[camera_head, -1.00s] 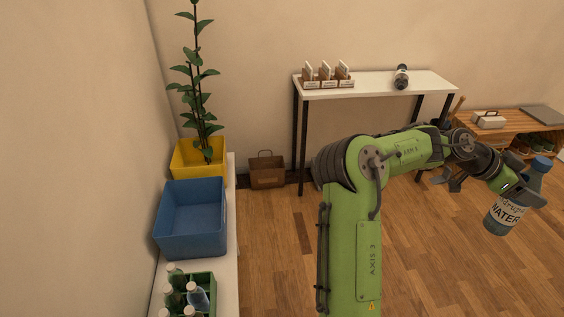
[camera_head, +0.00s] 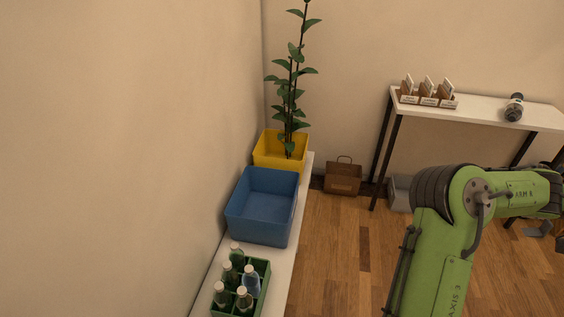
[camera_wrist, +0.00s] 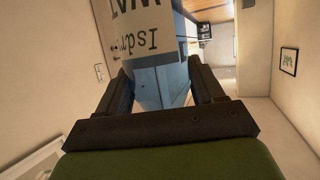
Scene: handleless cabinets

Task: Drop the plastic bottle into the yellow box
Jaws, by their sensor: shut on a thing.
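My gripper (camera_wrist: 163,95) is shut on the plastic bottle (camera_wrist: 145,35), a blue bottle with a white label, in the wrist view. In the head view the gripper and bottle are out of frame at the right; only part of my green arm shows there. The yellow box (camera_head: 266,150) stands at the far end of the white ledge along the left wall. A tall leafy plant (camera_head: 291,95) rises from or just behind it; its base is hidden. The bottle is well away from the box.
A blue open box (camera_head: 264,207) sits in front of the yellow one. A green crate (camera_head: 262,289) with several bottles is nearer. A white table (camera_head: 480,110) with card holders and a dark-and-white object stands at the back. A brown bag (camera_head: 342,178) is on the floor.

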